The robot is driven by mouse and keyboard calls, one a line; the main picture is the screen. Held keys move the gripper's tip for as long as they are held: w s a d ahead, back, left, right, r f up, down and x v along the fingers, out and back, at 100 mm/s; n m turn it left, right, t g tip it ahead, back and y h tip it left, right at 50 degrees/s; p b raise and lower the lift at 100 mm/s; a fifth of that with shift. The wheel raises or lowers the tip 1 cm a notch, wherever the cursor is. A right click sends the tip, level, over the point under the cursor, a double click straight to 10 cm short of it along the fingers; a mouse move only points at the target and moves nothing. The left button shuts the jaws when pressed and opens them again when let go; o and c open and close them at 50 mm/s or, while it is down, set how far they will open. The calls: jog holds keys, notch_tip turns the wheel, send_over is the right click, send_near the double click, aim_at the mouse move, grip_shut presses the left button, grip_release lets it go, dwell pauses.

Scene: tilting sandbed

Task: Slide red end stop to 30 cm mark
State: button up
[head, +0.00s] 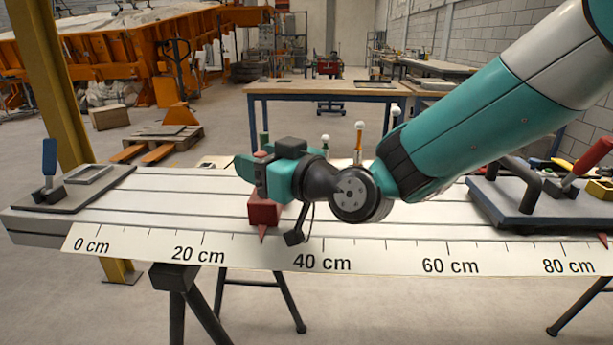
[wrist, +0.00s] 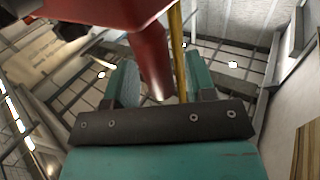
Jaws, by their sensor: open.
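The red end stop (head: 265,212) sits on the slotted rail bed. Its pointer tip touches the scale (head: 150,248) about midway between the 20 cm and 40 cm marks.
A dark plate with a blue-handled clamp (head: 48,175) is at the bed's left end. A dark plate with a black handle and red lever (head: 545,195) is at the right. Several pale-topped posts (head: 359,140) stand behind the bed. The bed between stop and left plate is clear.

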jog(key=b+v, duration=0.5)
jog(key=v, duration=1.1)
jog(key=shift+s+a, duration=0.1)
jog(key=s+d+f+m+g+h, duration=0.4)
jog(key=s+d+f+g+h, duration=0.65)
jog(key=s, duration=0.45)
notch_tip(320, 180, up, 21)
jog(key=p, duration=2.2)
jog(key=shift+s+d, duration=0.15)
jog(key=shift+d, duration=0.2)
